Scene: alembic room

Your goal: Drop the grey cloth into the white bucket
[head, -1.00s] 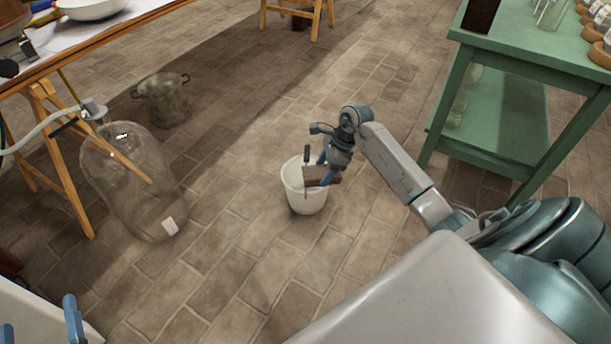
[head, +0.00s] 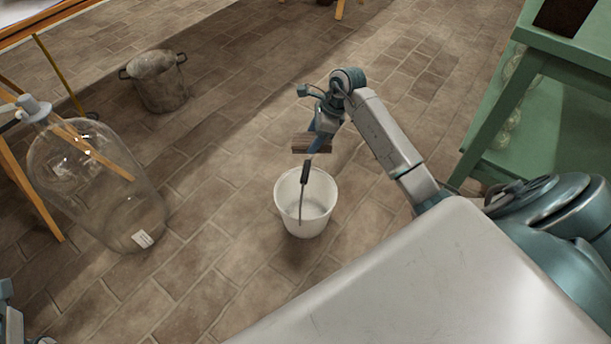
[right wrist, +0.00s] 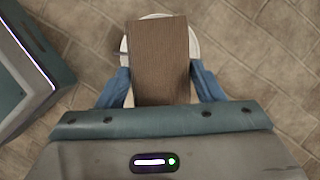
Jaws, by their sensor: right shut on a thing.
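The white bucket (head: 318,221) stands upright on the floor at the middle of the head view. My left gripper (head: 10,315) barely shows at the lower left edge.
A large glass bottle (head: 98,190) stands on the floor at left, with a metal pot (head: 159,85) behind it. A green table (head: 560,95) with a lower shelf stands at right. Brick floor around the bucket is clear.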

